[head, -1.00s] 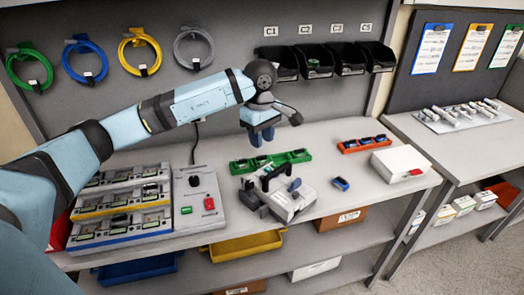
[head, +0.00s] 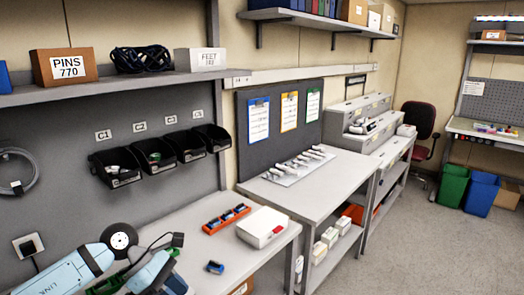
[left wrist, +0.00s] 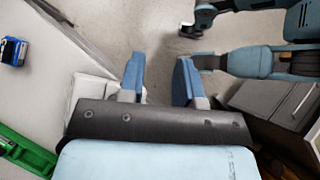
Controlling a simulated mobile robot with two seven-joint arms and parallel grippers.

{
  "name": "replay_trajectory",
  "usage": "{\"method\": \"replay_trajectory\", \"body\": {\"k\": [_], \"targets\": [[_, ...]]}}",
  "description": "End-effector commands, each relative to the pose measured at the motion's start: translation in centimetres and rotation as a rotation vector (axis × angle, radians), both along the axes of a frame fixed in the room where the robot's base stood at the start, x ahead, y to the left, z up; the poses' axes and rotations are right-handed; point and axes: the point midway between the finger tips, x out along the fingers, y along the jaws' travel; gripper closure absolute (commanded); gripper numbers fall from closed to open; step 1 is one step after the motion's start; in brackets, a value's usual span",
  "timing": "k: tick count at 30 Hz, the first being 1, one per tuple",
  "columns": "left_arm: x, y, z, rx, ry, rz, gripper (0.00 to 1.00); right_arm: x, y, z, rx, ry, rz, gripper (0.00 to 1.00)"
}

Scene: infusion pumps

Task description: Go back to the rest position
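My left arm (head: 75,272) comes in at the lower left of the head view, over the near end of the workbench (head: 270,261). Its wrist end is cut off by the bottom edge. In the left wrist view my left gripper (left wrist: 158,68) has its two blue fingers apart with nothing between them. Bench top and floor show beyond them. Blue and dark parts of my own body show at the upper right of that view.
A red-orange tray (head: 226,220) of small blue parts, a white box (head: 262,227) and a loose blue part (head: 214,267) are on the bench. Black bins (head: 115,166) hang behind. A green tray (left wrist: 25,150) is at the wrist view's lower left. Floor at right is open.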

Motion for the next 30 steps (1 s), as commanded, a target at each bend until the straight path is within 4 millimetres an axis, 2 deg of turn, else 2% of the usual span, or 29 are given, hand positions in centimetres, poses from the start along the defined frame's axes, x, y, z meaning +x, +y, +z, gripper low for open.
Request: {"method": "replay_trajectory", "body": {"k": [1, 3, 6, 9, 13, 16, 19, 22, 23, 24, 27, 30], "targets": [[-1.6, -2.8, -0.2, -0.143, 0.089, 0.055, 0.69, 0.0, 0.0, 0.7, 0.000, -0.001, -0.001, 0.53], [-3.2, -6.0, 0.2, -0.342, 0.226, 0.158, 0.69, 0.0, -0.1, 1.1, -0.001, -0.001, -0.002, 0.53], [-4.7, -9.0, 1.2, -0.608, 0.458, 0.330, 0.69, 0.0, -0.1, 1.7, -0.001, -0.002, -0.003, 0.53], [-5.3, -10.3, 2.0, -0.851, 0.722, 0.526, 0.69, 0.0, -0.2, 2.2, -0.002, -0.002, -0.003, 0.53], [-5.4, -9.6, 1.3, -1.126, 1.104, 0.811, 0.69, 0.0, -0.2, 2.9, -0.002, -0.001, -0.005, 0.53], [-5.7, -7.8, -0.9, -1.307, 1.419, 1.051, 0.69, 0.0, -0.2, 3.5, -0.002, -0.002, -0.006, 0.53], [-6.9, -5.5, -4.8, -1.460, 1.745, 1.307, 0.69, 0.0, -0.2, 4.1, -0.002, -0.002, -0.006, 0.53], [-9.7, -3.2, -9.6, -1.579, 2.073, 1.573, 0.69, 0.0, -0.2, 4.6, -0.003, -0.002, -0.006, 0.53], [-10.9, -2.7, -11.1, 1.585, -2.137, -1.631, 0.69, 0.0, -0.2, 4.7, -0.003, -0.002, -0.006, 0.53], [-12.4, -2.0, -12.9, 1.471, -2.049, -1.571, 0.69, -0.1, -0.2, 4.9, -0.003, -0.002, -0.006, 0.53], [-16.4, -0.8, -16.6, 1.243, -1.864, -1.446, 0.69, -0.1, -0.2, 5.2, -0.003, -0.002, -0.006, 0.53], [-19.4, -0.3, -18.9, 1.106, -1.741, -1.362, 0.69, -0.1, -0.2, 5.4, -0.003, -0.001, -0.006, 0.53]]}}
